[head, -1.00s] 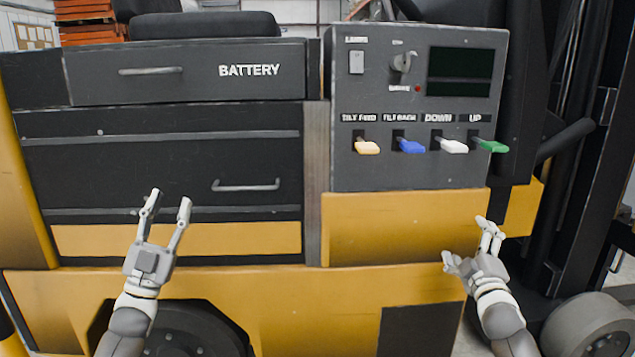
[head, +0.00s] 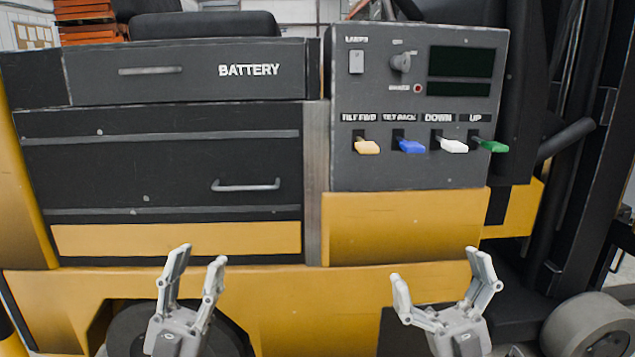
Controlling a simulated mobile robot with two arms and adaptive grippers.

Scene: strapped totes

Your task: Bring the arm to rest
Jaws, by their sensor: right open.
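My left gripper (head: 197,258) is at the bottom of the head view, left of centre, in front of the yellow lower body of the forklift. Its fingers point up and stand apart, with nothing between them. My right gripper (head: 436,264) is at the bottom right of centre, below the control panel (head: 345,95). Its fingers are spread wide and empty. Neither gripper appears to touch the truck. Most of both arms is below the picture.
The panel carries tan (head: 367,148), blue (head: 411,147), white (head: 454,146) and green (head: 494,146) levers, a key switch (head: 401,63) and a dark display (head: 461,62). A drawer marked BATTERY (head: 190,72) and a handled dark cover (head: 160,150) are at left. A wheel (head: 590,325) stands at lower right.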

